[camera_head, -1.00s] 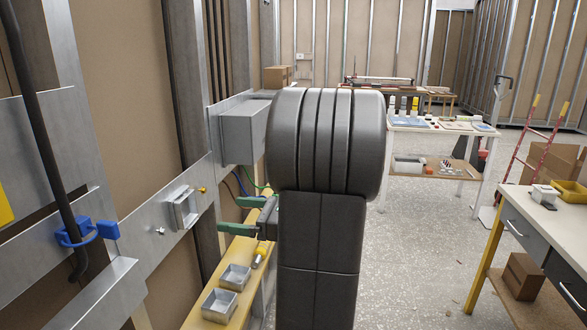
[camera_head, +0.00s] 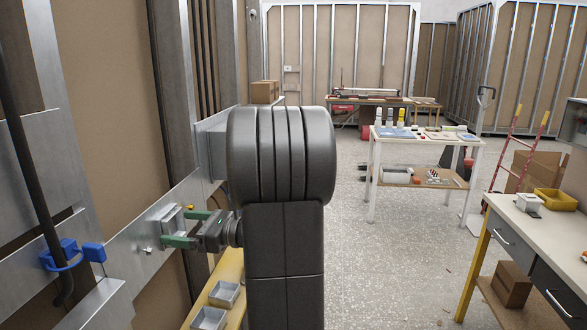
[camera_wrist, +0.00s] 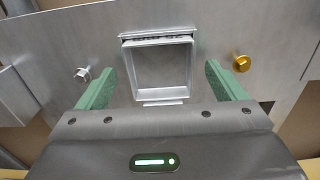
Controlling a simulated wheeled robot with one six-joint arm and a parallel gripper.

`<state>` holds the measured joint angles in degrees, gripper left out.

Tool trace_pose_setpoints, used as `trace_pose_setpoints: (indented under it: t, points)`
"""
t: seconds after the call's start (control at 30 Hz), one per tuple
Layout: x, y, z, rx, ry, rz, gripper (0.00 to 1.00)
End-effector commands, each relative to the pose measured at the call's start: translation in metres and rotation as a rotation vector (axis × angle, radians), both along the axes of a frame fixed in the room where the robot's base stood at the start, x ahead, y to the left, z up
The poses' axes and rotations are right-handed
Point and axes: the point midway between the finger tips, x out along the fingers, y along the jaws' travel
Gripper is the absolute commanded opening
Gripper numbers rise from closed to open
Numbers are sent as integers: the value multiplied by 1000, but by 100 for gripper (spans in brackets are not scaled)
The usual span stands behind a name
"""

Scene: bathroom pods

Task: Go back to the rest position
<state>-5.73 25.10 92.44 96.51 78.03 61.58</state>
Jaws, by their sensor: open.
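My gripper (camera_head: 178,228) is open at the metal plate on the left in the head view, with its two green fingers apart. A square, open-fronted metal box (camera_head: 172,219) is fixed on that plate between the fingers. In the wrist view the box (camera_wrist: 160,68) sits between my open fingers, with a visible gap on each side, so I do not see them gripping it. A silver bolt (camera_wrist: 83,74) is left of the box and a yellow knob (camera_wrist: 241,63) right of it.
A yellow ledge (camera_head: 229,262) below my gripper carries metal boxes (camera_head: 224,294). A blue clip (camera_head: 70,254) holds a black pipe at the left. A workbench (camera_head: 535,230) stands at the right and a white table (camera_head: 425,147) further back. The floor between is clear.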

Motion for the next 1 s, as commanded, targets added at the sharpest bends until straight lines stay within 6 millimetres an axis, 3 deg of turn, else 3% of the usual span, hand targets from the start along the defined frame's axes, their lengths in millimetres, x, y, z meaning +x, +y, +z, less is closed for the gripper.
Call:
trace_pose_setpoints:
  t: [0.37, 1.0]
  points:
    - [-1, -12, -1, -1, -1, -3, 90]
    - [-15, -116, -1, 0, -1, -4, 90]
